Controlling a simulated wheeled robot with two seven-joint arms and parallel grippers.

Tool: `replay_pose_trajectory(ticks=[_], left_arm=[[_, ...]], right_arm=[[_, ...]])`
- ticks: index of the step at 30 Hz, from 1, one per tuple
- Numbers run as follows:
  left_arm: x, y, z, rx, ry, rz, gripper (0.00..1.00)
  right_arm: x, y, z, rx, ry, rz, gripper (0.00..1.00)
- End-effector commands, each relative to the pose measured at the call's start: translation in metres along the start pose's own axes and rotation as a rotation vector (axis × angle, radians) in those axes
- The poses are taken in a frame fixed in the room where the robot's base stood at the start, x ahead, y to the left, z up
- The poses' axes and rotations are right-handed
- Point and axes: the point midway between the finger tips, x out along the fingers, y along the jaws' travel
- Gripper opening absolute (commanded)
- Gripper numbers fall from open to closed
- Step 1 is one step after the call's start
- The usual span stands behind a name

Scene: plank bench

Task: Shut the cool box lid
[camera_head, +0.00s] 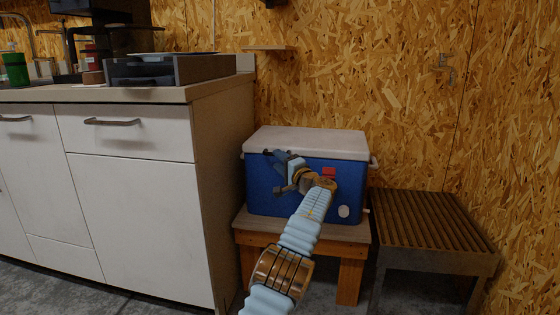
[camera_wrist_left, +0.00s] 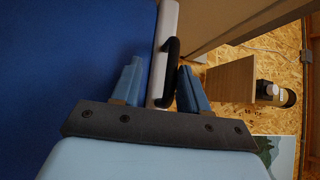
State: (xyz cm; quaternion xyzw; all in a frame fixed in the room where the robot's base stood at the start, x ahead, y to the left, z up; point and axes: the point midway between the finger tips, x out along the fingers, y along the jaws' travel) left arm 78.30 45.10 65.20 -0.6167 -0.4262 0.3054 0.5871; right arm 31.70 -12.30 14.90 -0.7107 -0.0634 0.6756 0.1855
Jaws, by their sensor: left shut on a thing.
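The cool box (camera_head: 262,190) has a blue body and a white lid (camera_head: 310,140), and sits on a low wooden stand. The lid lies flat on top, with no clear gap in the head view. My left gripper (camera_head: 277,170) is at the front left of the box, just under the lid's front edge. In the left wrist view its fingers (camera_wrist_left: 160,68) stand either side of the white lid rim (camera_wrist_left: 165,25) and a black handle (camera_wrist_left: 169,60), shut on the lid there. The exact contact is partly hidden. My right gripper is not in view.
The wooden stand (camera_head: 353,235) carries the box. A slatted bench (camera_head: 425,220) stands close at the right. A white cabinet with a counter (camera_head: 140,200) is close at the left. A chipboard wall (camera_head: 400,90) with a small shelf (camera_head: 270,48) is behind.

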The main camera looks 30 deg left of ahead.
Motion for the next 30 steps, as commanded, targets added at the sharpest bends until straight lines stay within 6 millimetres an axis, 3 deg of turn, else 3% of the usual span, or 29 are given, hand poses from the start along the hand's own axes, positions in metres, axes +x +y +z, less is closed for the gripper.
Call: replay_pose_trajectory(ticks=[1, 8, 11, 21, 25, 30], left_arm=[[-0.001, 0.012, -0.001, 0.007, 0.001, 0.016, 0.25], [-0.011, 0.013, -0.002, 0.009, 0.003, 0.016, 0.25], [-0.026, 0.013, -0.003, 0.008, 0.005, 0.015, 0.25], [-0.106, 0.002, -0.001, 0.001, 0.004, 0.004, 0.25], [-0.126, 0.0, -0.001, 0.0, 0.003, 0.002, 0.25], [-0.139, -0.002, 0.0, -0.001, 0.001, -0.001, 0.25]], right_arm=[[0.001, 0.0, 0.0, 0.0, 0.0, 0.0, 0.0], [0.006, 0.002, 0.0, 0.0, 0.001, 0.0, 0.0], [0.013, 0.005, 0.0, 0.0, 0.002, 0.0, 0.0], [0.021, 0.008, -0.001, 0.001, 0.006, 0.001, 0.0], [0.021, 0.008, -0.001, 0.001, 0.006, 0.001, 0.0], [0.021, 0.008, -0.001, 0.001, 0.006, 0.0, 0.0]])
